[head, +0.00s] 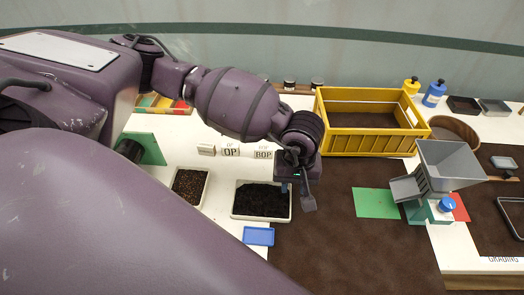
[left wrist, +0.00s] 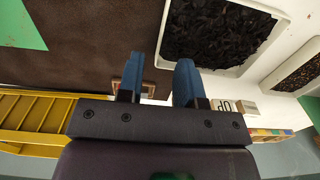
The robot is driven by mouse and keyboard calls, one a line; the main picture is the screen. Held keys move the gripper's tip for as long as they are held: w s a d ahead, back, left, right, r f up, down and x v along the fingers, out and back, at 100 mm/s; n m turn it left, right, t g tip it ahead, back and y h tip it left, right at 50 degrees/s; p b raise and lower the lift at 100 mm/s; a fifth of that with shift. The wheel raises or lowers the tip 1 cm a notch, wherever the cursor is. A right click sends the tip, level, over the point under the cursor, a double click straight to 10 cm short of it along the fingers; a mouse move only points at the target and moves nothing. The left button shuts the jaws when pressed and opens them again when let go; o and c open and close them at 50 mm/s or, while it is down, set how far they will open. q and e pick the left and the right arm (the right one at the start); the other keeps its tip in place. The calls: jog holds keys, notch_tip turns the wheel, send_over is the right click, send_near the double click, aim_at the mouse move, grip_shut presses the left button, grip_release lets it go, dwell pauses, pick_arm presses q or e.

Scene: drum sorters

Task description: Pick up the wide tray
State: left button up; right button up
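A wide white tray filled with dark black leaf stands on the white table, its rim showing in the head view (head: 248,217) and in the left wrist view (left wrist: 272,42). My left gripper (head: 296,194) is at the tray's right end in the head view and hides part of that end. In the left wrist view my left gripper (left wrist: 161,72) has its two blue fingers apart with nothing held between them. The tray lies beside and beyond the fingers there; I cannot tell whether they touch it. My right gripper is not in view.
A narrower tray of brown grains (head: 189,201) stands to the left, and a small blue tray (head: 258,236) in front. OP (head: 231,152) and BOP (head: 264,154) label blocks stand behind. A yellow crate (head: 372,138) and grey hopper (head: 447,165) are right.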

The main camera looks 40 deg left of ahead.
aim_at(291, 201)
pick_arm(q)
jog(key=shift+s+d+f, duration=0.1)
jog(key=shift+s+f, duration=0.1)
jog(key=shift+f, duration=1.35)
jog(key=shift+s+f, duration=0.15)
jog(key=shift+f, duration=1.4)
jog(key=shift+c, duration=0.2)
grip_shut()
